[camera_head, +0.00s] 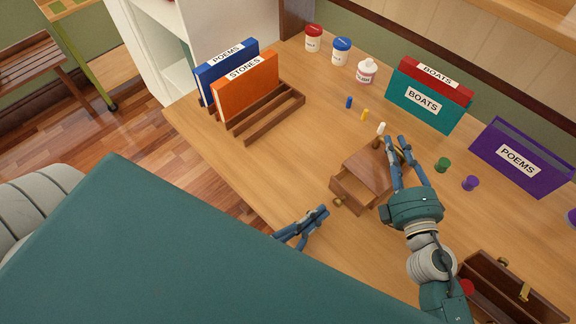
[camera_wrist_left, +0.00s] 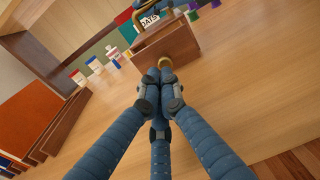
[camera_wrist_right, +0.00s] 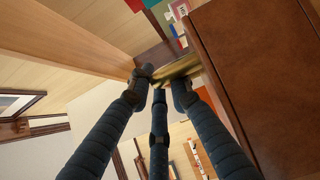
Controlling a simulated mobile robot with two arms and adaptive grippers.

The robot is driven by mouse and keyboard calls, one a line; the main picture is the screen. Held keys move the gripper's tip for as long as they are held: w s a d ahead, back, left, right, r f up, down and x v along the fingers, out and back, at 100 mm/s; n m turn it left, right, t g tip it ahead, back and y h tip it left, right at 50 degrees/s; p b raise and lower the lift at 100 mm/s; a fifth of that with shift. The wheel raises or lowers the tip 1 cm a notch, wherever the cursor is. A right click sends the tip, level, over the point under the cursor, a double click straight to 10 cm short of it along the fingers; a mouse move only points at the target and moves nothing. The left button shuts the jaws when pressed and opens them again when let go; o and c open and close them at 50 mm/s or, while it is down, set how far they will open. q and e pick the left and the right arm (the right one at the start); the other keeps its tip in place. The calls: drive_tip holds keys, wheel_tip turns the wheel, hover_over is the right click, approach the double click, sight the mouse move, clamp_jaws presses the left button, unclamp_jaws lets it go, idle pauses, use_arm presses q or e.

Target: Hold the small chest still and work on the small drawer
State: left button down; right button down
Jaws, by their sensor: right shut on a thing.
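The small wooden chest (camera_head: 376,165) stands on the table. Its small drawer (camera_head: 352,192) is pulled partly out, with a brass knob (camera_head: 337,202) on its front. My right gripper (camera_head: 397,143) is shut on the chest's brass handle (camera_wrist_right: 178,69) at the chest's far side. My left gripper (camera_head: 322,212) is beside the drawer front. In the left wrist view its fingertips are together just short of the knob (camera_wrist_left: 165,62), with no gap or held thing visible between them. The open part of the drawer looks empty in the head view.
Small pegs, blue (camera_head: 349,102), yellow (camera_head: 365,115) and white (camera_head: 381,128), stand behind the chest. Green (camera_head: 442,165) and purple (camera_head: 471,183) pieces are to its right. An open wooden box (camera_head: 510,290) is at lower right.

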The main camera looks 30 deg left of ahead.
drive_tip(key=shift+f, duration=0.2)
drive_tip(key=shift+s, duration=0.1)
use_arm(q)
drive_tip(key=s+a+r+m+g, duration=0.1)
drive_tip(key=s+a+g, duration=0.1)
drive_tip(key=s, duration=0.3)
drive_tip(key=s+a+r+g, duration=0.2)
drive_tip(key=s+a, duration=0.1)
drive_tip(key=s, duration=0.2)
drive_tip(key=x, duration=0.4)
drive_tip(key=r+x, duration=0.1)
drive_tip(key=x, duration=0.7)
drive_tip(key=shift+w+d, duration=0.3)
drive_tip(key=shift+w, duration=0.15)
drive_tip(key=shift+w+d, duration=0.3)
drive_tip(key=shift+w, duration=0.15)
